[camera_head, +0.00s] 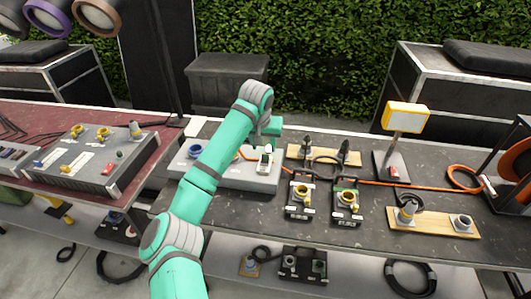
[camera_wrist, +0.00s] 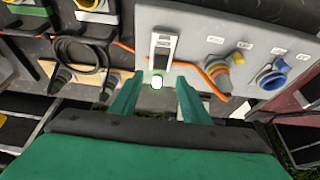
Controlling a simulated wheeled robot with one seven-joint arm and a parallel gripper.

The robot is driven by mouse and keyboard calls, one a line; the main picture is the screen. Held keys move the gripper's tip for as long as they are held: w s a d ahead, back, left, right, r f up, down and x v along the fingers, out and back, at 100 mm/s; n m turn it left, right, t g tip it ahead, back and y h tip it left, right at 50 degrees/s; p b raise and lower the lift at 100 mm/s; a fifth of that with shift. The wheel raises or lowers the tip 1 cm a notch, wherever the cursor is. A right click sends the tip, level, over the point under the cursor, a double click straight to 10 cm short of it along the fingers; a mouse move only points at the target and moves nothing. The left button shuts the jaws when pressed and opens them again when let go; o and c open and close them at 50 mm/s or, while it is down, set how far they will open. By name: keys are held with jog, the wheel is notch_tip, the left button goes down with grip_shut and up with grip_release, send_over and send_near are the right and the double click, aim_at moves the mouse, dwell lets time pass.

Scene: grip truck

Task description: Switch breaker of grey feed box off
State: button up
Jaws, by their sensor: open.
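The light grey feed box (camera_head: 235,182) lies on the dark table, partly behind my arm in the head view. Its grey face (camera_wrist: 200,20) fills the upper right of the wrist view. The breaker (camera_wrist: 162,48) is a white frame with a dark slot, and it also shows in the head view (camera_head: 265,160). I cannot tell the position of its lever. A lit white-green round spot (camera_wrist: 157,82) lies just below the breaker in the wrist view. My gripper (camera_wrist: 156,84) is open and empty, its fingers on either side of this spot. Contact with the box is not visible.
An orange cable (camera_head: 375,184) runs from the box along the table. Two black boxes (camera_head: 345,205) stand to the right. Another grey box (camera_head: 90,165) stands on the red table at left.

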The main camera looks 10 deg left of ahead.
aim_at(265, 155)
jog(key=x, duration=0.7)
jog(key=shift+f, duration=0.1)
jog(key=c, duration=1.1)
jog(key=shift+o, duration=0.2)
